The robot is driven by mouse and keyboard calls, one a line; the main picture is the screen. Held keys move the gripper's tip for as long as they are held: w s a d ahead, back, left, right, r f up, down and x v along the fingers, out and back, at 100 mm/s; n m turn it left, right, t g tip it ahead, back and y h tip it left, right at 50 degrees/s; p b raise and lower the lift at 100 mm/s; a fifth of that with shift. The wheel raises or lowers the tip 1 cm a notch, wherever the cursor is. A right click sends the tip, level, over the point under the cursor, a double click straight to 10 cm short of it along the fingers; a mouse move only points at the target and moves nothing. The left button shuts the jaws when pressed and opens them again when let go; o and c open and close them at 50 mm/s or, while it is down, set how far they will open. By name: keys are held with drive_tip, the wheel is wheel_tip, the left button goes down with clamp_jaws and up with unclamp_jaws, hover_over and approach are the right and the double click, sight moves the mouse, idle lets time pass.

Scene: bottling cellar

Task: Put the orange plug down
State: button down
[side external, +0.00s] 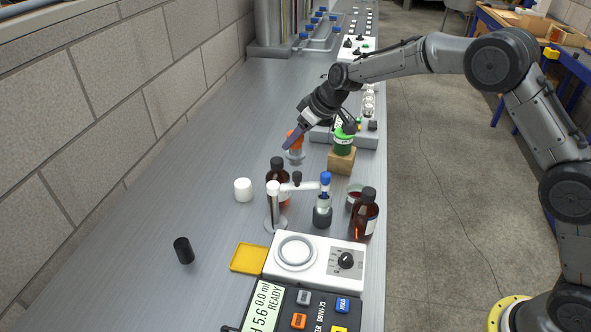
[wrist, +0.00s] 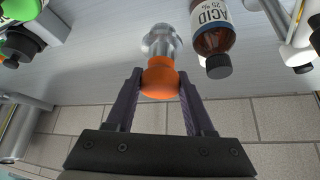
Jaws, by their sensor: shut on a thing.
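The orange plug (side external: 295,136) is at my gripper (side external: 291,143), over the bench left of the wooden block. In the wrist view the orange plug (wrist: 160,80) sits between the two dark fingers of my gripper (wrist: 160,92), which are shut on its sides. A shiny grey stand-like piece (side external: 294,155) with a round foot is directly under the plug, and it also shows in the wrist view (wrist: 160,40). I cannot tell whether the plug rests on it or is part of it.
A brown acid bottle (wrist: 213,30) with a black cap is close by; brown bottles (side external: 277,177) also stand nearer the camera. A green-topped item (side external: 343,141) sits on a wooden block (side external: 341,161) to the right. A white cap (side external: 243,189) is apart on the left.

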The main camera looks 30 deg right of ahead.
sight(301, 154)
drive_tip(key=shift+f, duration=3.55)
drive_tip(key=shift+f, duration=0.15)
drive_tip(key=c, duration=0.5)
unclamp_jaws()
drive_tip(key=shift+c, duration=0.2)
